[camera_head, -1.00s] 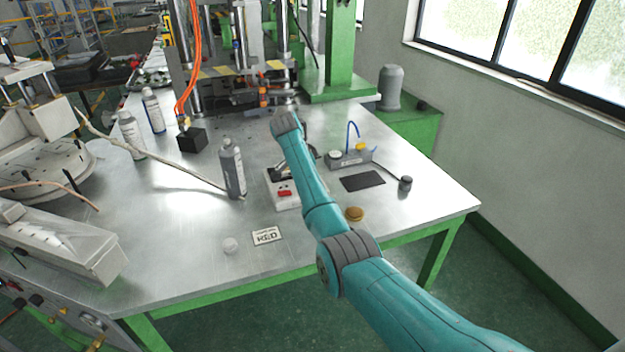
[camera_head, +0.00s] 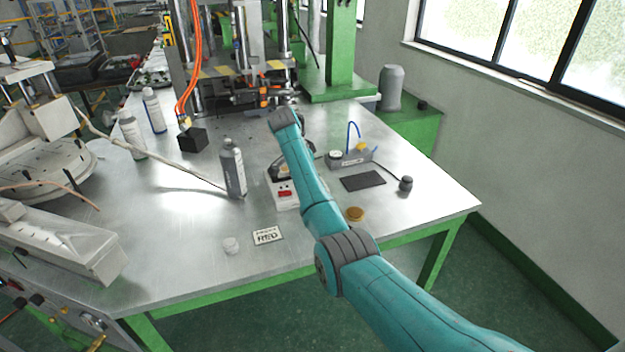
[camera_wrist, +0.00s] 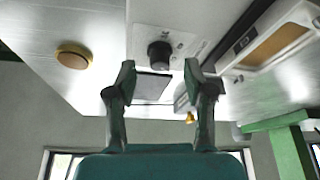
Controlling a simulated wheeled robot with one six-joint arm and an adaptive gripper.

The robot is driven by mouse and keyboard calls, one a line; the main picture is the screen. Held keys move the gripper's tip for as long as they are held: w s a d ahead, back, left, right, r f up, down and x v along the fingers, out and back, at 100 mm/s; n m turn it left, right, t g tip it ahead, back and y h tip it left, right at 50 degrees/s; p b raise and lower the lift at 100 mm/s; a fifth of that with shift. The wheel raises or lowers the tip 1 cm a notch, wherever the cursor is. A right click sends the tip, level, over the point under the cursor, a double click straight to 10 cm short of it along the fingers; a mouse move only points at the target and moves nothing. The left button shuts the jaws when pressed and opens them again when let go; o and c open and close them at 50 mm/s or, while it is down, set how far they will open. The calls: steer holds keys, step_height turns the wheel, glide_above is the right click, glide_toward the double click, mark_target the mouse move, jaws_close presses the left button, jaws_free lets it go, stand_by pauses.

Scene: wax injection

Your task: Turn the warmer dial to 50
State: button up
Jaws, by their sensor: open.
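The warmer (camera_head: 287,203) is a small white box with a red switch, standing on the metal table and partly hidden behind my arm. In the wrist view its pale panel (camera_wrist: 183,46) carries a round black dial (camera_wrist: 159,55). The marks around the dial are too small to read. My gripper (camera_wrist: 158,78) is open, with one finger on each side of the dial's line in the picture. The fingertips appear apart from the dial, and nothing is between them. In the head view my gripper is hidden behind my arm.
A card (camera_head: 267,236), a white lump (camera_head: 231,245) and a round brown disc (camera_head: 355,214) lie in front. A dark mat (camera_head: 362,181) and a grey device (camera_head: 348,160) are at right.

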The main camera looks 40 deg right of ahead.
steer(key=v, duration=1)
steer(key=shift+a+f, duration=0.1)
